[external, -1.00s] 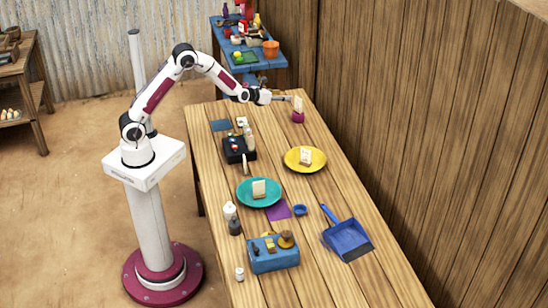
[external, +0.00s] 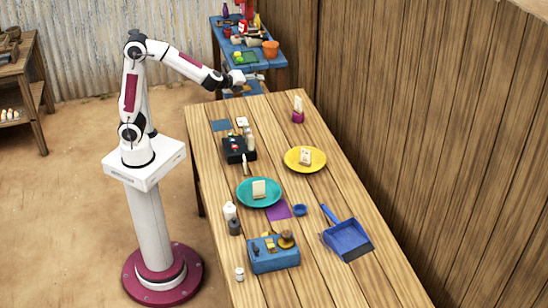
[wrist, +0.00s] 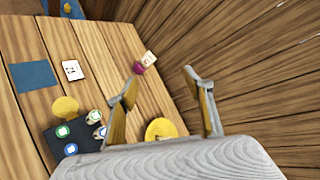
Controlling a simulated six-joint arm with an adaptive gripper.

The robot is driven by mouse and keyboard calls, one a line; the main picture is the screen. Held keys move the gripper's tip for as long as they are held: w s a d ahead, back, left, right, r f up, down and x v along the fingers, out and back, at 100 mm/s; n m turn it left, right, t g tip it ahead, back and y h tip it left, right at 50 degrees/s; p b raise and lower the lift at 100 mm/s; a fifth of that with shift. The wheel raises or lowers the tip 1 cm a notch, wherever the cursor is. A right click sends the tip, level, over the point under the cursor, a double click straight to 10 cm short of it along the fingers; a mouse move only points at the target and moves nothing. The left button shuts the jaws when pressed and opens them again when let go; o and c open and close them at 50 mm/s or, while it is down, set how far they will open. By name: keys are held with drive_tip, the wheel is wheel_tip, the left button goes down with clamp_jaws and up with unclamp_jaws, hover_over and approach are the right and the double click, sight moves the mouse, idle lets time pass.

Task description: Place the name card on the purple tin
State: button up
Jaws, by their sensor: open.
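A purple tin (external: 298,117) stands near the far right corner of the table. A small pale card (external: 298,103), which looks like the name card, stands upright on it. In the wrist view the tin (wrist: 139,69) and the card (wrist: 150,58) show beyond the fingers, with the card still over the tin. My gripper (external: 253,76) is up near the table's far end, left of the tin and apart from it. Its fingers (wrist: 160,84) are spread with nothing between them.
Other pale cards stand on a yellow plate (external: 318,164) and a teal plate (external: 246,200). A black box (external: 232,156), a blue box (external: 275,262) and a blue dustpan (external: 348,241) are on the table. A wooden wall (external: 430,130) runs along the right side.

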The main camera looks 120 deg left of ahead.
drive_tip(key=s+d+f+n+t+h, duration=0.1)
drive_tip(key=s+d+n+h, duration=0.2)
drive_tip(key=d, duration=1.1)
drive_tip(key=s+d+f+n+t+h, duration=0.1)
drive_tip(key=s+d+h, duration=0.4)
drive_tip(key=d, duration=0.9)
drive_tip(key=s+d+f+n+t+h, duration=0.1)
drive_tip(key=s+d+n+h, duration=0.3)
drive_tip(key=d, duration=1)
drive_tip(key=s+f+n, duration=0.1)
drive_tip(key=s, duration=0.1)
drive_tip(key=shift+s+d+f+n+h, duration=0.3)
drive_tip(key=shift+s+f, duration=0.05)
